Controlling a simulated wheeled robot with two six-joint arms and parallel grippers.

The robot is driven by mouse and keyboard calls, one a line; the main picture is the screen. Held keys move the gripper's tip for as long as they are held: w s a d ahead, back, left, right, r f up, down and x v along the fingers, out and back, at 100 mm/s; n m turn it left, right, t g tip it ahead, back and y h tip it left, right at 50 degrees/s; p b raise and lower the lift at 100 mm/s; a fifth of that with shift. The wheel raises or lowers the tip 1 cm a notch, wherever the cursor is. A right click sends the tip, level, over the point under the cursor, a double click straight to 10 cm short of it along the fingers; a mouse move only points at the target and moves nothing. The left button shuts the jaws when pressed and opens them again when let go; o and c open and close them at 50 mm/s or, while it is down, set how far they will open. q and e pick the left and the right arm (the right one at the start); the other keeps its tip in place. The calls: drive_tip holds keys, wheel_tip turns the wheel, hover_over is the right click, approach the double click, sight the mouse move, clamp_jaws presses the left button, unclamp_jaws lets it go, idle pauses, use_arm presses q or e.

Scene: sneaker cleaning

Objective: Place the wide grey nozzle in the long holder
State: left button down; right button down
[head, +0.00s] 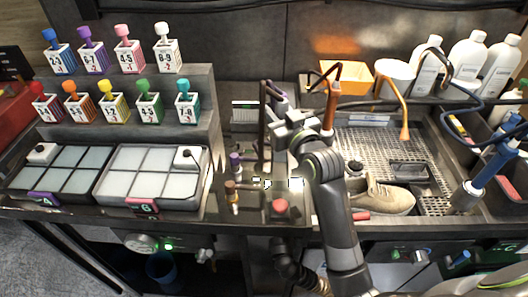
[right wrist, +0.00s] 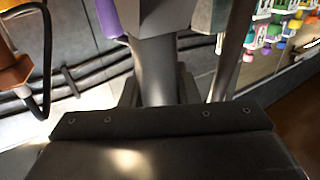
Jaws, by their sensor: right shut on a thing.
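My right gripper (head: 284,126) is above the centre of the bench, fingers toward the back left. It is shut on a grey, tube-like part, which I take to be the wide grey nozzle (right wrist: 155,70). In the right wrist view this part stands between the dark finger parts, above a broad black plate with screws. In the head view the gripper mostly hides the held part. I cannot clearly make out the long holder; a narrow, tall dark frame (head: 262,112) stands just left of the gripper. My left gripper is not in view.
A purple-handled tool (head: 281,99) and an orange-handled tool (head: 330,108) stand close behind the gripper. A sneaker (head: 382,196) lies right of my forearm by a perforated tray (head: 380,148). Numbered bottles (head: 110,105) and two lidded compartment trays (head: 150,199) fill the left.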

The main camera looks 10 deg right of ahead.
drive_tip(key=f, duration=0.3)
drive_tip(key=shift+s+d, duration=0.15)
drive_tip(key=shift+d, duration=0.15)
wheel_tip(320, 180, down, 4)
drive_tip(key=shift+a+f, duration=0.1)
drive_tip(key=shift+a, duration=0.05)
drive_tip(key=shift+f, duration=0.2)
drive_tip(key=shift+f, duration=0.2)
drive_tip(key=c, duration=1.1)
unclamp_jaws()
